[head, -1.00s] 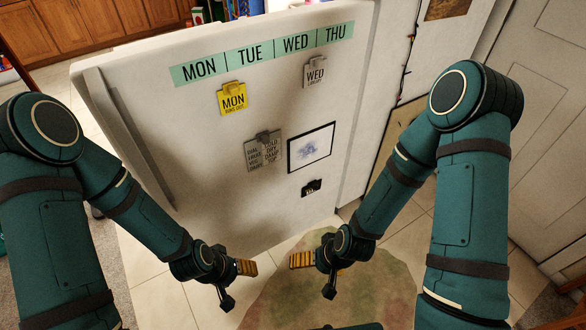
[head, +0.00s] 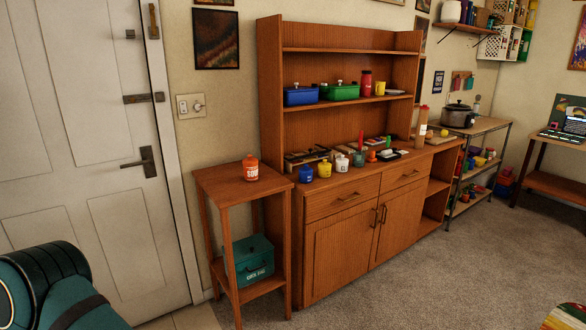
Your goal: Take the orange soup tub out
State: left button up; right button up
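The orange soup tub (head: 250,174) has a white label reading SOUP and an orange lid. It stands upright on the top of a small wooden side table (head: 213,183), left of the wooden hutch. Nothing touches it and it is in full view. Part of my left arm shows in the bottom left corner, well apart from the tub. Neither of my grippers is in view.
A teal box (head: 249,262) sits on the side table's lower shelf. The hutch (head: 343,236) holds several jars and dishes. A white door (head: 85,190) is at the left. Carpet (head: 430,270) in front of the hutch is clear.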

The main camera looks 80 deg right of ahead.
aim_at(251, 171)
jog(key=z, duration=2.5)
jog(key=i+u, duration=0.1)
jog(key=u, duration=0.3)
jog(key=i+u, duration=0.15)
jog(key=u, duration=0.2)
jog(key=i+l+u, duration=0.5)
jog(key=i+l, duration=0.3)
